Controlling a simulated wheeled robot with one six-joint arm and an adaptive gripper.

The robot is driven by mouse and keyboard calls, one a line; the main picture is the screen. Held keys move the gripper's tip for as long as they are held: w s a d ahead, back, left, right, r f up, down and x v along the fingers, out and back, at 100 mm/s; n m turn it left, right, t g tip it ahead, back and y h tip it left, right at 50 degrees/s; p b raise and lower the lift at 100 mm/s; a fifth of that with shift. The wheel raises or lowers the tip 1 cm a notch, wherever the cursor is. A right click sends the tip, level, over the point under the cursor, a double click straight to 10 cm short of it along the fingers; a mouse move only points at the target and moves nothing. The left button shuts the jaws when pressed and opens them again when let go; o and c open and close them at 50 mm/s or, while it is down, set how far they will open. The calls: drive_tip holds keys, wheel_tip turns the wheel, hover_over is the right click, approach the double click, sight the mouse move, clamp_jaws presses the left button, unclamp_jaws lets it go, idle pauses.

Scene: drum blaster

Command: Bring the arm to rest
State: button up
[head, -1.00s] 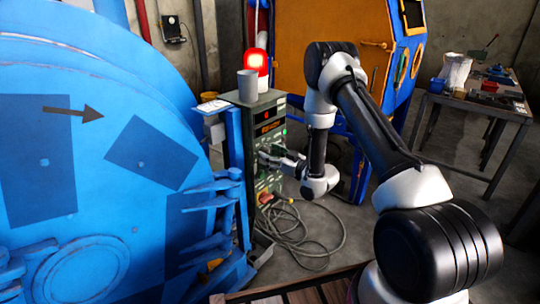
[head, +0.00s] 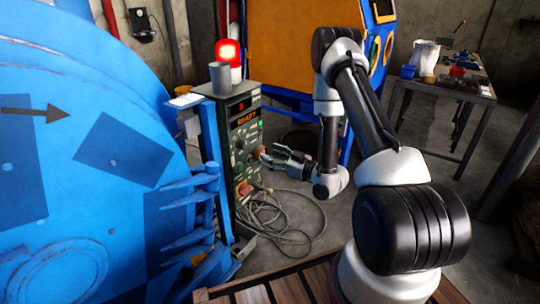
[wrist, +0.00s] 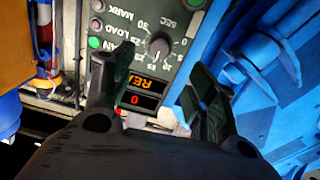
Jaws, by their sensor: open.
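My gripper (head: 268,156) is open and empty, with its fingertips by the right edge of the control box (head: 245,160) in the head view. My arm is bent, with its forearm hanging down beside the box. In the wrist view my gripper's two fingers (wrist: 160,80) stand apart in front of the panel. Between and beyond them show a dial knob (wrist: 159,47), a small red "0" display (wrist: 134,99) and an orange display partly hidden by a finger. In the head view the orange display (head: 246,117) reads READY.
A large blue drum machine (head: 80,200) fills the left. Cables (head: 290,225) lie on the floor. An orange and blue cabinet (head: 285,45) stands behind; a workbench (head: 455,85) is at right.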

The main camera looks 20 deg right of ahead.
drive_tip(key=s+d+f+m+g+h, duration=0.1)
drive_tip(key=s+f+g+h, duration=0.15)
drive_tip(key=f, duration=0.45)
drive_tip(key=s+d+f+g+h, duration=0.2)
drive_tip(key=s+f+g, duration=0.15)
drive_tip(key=f, duration=0.25)
drive_tip(key=s+d+f+m+g+h, duration=0.1)
drive_tip(key=s+d+f+g+h, duration=0.1)
drive_tip(key=s+d+g+h, duration=0.3)
drive_tip(key=s+d+r+m+g+h, duration=0.15)
drive_tip(key=s+d+r, duration=0.35)
drive_tip(key=r, duration=0.5)
drive_tip(key=s+d+r+m+g+h, duration=0.1)
drive_tip(key=s+d+r+m+g, duration=0.15)
drive_tip(key=s+r, duration=0.6)
drive_tip(key=s+a+r+m+t, duration=0.1)
drive_tip(key=s+r, duration=0.4)
drive_tip(key=r, duration=0.7)
drive_tip(key=s+a+r+m+t+y, duration=0.1)
drive_tip(key=s+a+r+t, duration=0.2)
drive_tip(key=r, duration=1)
drive_tip(key=s+a, duration=0.2)
drive_tip(key=a, duration=0.1)
drive_tip(key=shift+a+t, duration=0.25)
drive_tip(key=shift+t, duration=0.15)
